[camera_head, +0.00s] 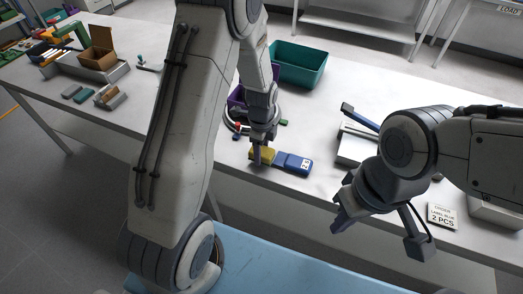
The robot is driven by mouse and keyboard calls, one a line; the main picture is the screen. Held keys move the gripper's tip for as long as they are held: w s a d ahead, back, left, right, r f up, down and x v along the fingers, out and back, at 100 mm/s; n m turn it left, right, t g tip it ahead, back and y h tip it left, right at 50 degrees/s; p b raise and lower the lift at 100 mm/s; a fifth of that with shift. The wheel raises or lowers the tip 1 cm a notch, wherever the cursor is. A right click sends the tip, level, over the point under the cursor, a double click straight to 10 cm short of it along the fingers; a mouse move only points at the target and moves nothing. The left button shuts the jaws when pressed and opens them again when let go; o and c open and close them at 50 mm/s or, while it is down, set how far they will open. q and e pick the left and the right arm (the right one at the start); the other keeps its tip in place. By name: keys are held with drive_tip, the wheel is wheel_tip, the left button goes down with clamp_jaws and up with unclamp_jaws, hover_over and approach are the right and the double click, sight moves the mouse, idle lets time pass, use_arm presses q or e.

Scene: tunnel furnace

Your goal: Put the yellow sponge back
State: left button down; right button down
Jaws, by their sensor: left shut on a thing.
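The yellow sponge (268,154) lies low at the table's front edge, partly hidden by my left gripper (261,153). My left gripper points down and is shut on it. A blue block (294,163) with a white number label is just to the right of the sponge; I cannot tell whether they touch. My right gripper (382,231) is open and empty, in front of the table's edge at the right, with its two fingers wide apart.
A teal bin (298,65) and a purple bin (237,97), partly hidden by my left arm, stand behind. A cardboard box (97,48) sits at the far left. A label card (441,215) is at the right. The table between the blue block and the teal bin is mostly clear.

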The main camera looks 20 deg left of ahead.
sight(262, 150)
use_arm(q)
drive_tip(key=shift+f, duration=0.4)
drive_tip(key=shift+c, duration=0.7)
unclamp_jaws()
drive_tip(key=shift+r, duration=0.2)
wheel_tip(262, 150, up, 12)
drive_tip(key=r+b, duration=0.1)
drive_tip(key=s+d+r+n, duration=0.5)
drive_tip(key=s+d, duration=0.6)
drive_tip(key=s+d+n, duration=0.1)
drive_tip(key=s+n, duration=0.2)
drive_tip(key=s, duration=0.3)
drive_tip(key=s+d+n+h, duration=0.1)
drive_tip(key=s+d+n, duration=0.1)
drive_tip(key=s, duration=0.4)
drive_tip(key=shift+s+r+n, duration=0.15)
drive_tip(key=shift+s+n, duration=0.2)
drive_tip(key=shift+n, duration=0.25)
